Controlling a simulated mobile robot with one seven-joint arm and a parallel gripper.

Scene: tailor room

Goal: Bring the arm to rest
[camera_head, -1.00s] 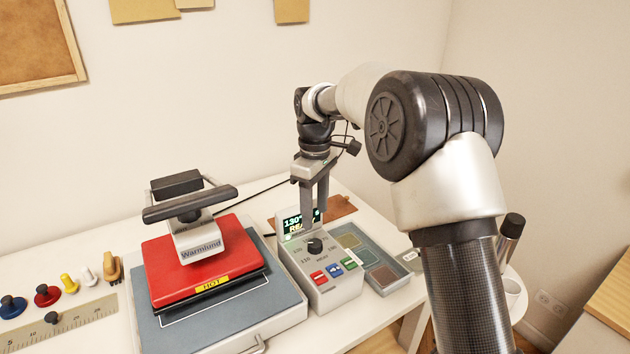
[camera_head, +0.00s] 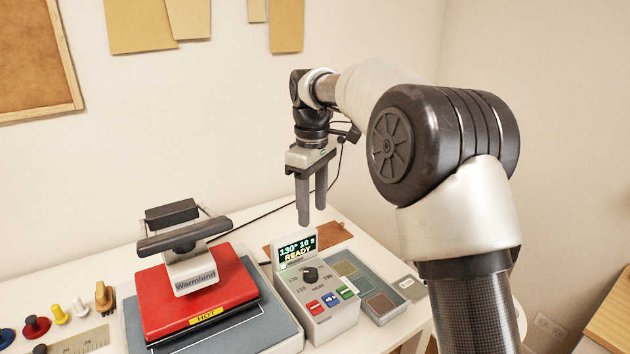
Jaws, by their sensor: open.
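My gripper (camera_head: 312,207) hangs fingers down above the back of the white table (camera_head: 395,244), over the control box (camera_head: 315,292). Its two dark fingers are a little apart, with nothing between them. The fingertips are above the box's screen, which reads 130°, 10 s and READY, and look clear of it. My arm reaches in from the right side of the picture.
A red heat press (camera_head: 195,297) with a HOT label stands left of the box. A tray of colored swatches (camera_head: 368,280) lies to its right. A brown leather piece (camera_head: 325,237) lies behind. Pegs and a ruler (camera_head: 85,341) are at left. The air above is free.

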